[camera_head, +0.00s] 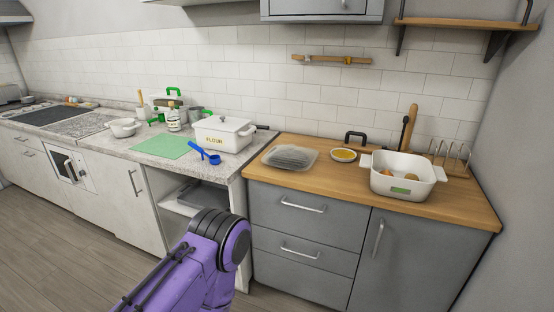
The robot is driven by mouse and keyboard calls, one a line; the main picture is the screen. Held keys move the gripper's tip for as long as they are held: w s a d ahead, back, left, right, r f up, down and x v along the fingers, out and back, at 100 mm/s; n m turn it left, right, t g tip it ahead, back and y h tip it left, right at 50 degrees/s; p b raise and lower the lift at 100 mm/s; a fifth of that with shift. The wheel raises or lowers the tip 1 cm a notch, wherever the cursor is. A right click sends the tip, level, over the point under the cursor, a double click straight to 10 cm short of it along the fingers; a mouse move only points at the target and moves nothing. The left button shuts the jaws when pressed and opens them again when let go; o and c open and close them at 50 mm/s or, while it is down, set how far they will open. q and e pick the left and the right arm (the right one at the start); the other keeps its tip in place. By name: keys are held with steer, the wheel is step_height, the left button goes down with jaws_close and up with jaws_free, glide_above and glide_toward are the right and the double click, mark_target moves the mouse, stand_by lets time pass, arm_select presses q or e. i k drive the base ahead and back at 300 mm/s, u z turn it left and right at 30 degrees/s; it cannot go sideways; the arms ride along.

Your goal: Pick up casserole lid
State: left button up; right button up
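A white casserole-like dish (403,178) with handles and a green label stands open on the wooden counter at the right, with brownish round items inside. A flat, clear-and-grey lid-like piece or shallow container (290,157) lies on the same counter to its left; I cannot tell for sure whether it is the casserole lid. A white box marked FLOUR (222,137) stands on the stone counter further left, its top covered in white. A purple arm link of mine rises from the bottom left, in front of the cabinets. Neither gripper shows.
A small bowl of yellow contents (344,155) sits between the grey piece and the dish. A wire rack (452,158) stands behind the dish. A blue scoop (206,153) and green mat (164,145) lie at left. The wooden counter's front strip (340,186) is clear.

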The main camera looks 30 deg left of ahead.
mark_target(290, 157)
steer(key=u, duration=2.35)
steer(key=i, duration=1.75)
steer(key=z, duration=2.6)
